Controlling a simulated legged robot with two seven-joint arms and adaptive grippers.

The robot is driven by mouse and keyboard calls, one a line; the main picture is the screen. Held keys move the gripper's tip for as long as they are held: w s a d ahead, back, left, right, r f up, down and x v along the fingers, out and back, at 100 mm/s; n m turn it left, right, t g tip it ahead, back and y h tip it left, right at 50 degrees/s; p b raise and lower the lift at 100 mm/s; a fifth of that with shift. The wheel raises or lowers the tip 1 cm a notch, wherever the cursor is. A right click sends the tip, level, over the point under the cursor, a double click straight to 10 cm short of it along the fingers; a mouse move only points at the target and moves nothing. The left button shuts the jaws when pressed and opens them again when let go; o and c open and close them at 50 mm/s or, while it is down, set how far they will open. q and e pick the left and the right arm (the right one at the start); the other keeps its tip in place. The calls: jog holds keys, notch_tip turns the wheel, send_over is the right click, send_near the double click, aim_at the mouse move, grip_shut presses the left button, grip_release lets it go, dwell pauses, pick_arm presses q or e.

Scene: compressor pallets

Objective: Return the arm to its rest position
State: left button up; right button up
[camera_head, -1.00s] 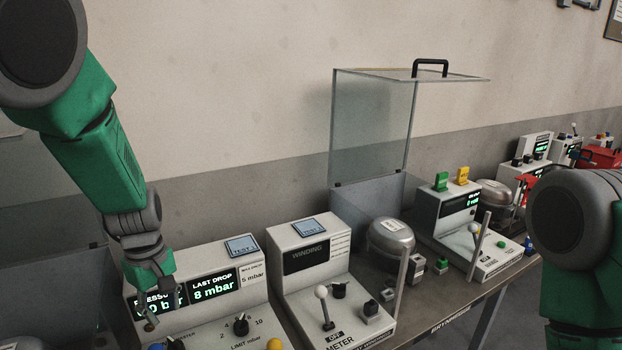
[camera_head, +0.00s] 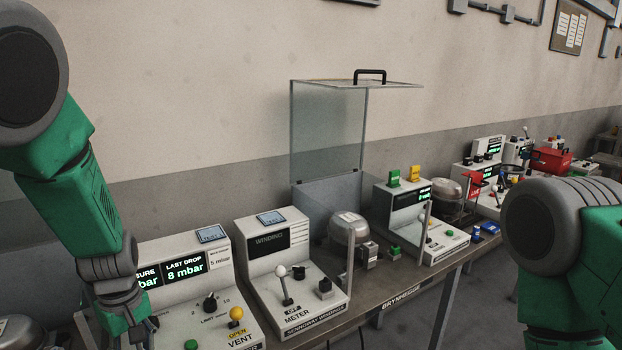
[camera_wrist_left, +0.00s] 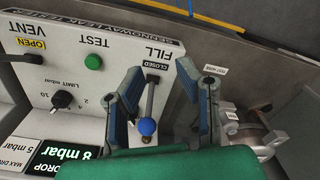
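My left arm (camera_head: 75,200) comes in from the left in the head view and reaches down over the left end of the bench. Its gripper (camera_wrist_left: 161,70) shows in the left wrist view with two blue-padded fingers spread apart. A lever with a blue ball knob (camera_wrist_left: 147,127), beside the FILL CLOSED label, shows between the fingers. I cannot tell whether a finger touches it. My right arm (camera_head: 565,250) stands at the right edge of the head view, and its gripper is out of view.
The leak tester (camera_head: 215,270) stands below my left arm. To its right are the winding meter (camera_head: 292,244), an open clear-lidded guard (camera_head: 328,130), a metal compressor (camera_head: 348,228) and another test unit (camera_head: 407,208). A test hose fitting (camera_wrist_left: 245,125) is close beside the left fingers.

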pick_arm(q)
jog(key=s+f+m+y+b, duration=0.1)
jog(key=s+f+m+b, duration=0.2)
jog(key=s+f, duration=0.45)
jog(key=s+f+m+b, duration=0.3)
jog(key=s+f, duration=0.2)
jog(key=f, duration=0.5)
jog(key=s+d+f+m+b, duration=0.2)
jog(key=s+f+m, duration=0.1)
jog(key=s+f, duration=0.2)
jog(key=s+d+f+m+h+b, duration=0.1)
jog(key=s+d+f+m+b, duration=0.1)
jog(key=s, duration=0.8)
notch_tip(320, 180, down, 3)
jog(key=shift+s+d+r+m+t+b, duration=0.1)
jog(key=shift+s+d+m+t+b, duration=0.25)
jog(key=shift+d+m, duration=0.3)
jog(key=shift+w+a, duration=0.1)
jog(key=shift+a, duration=0.2)
jog(key=shift+d, duration=0.1)
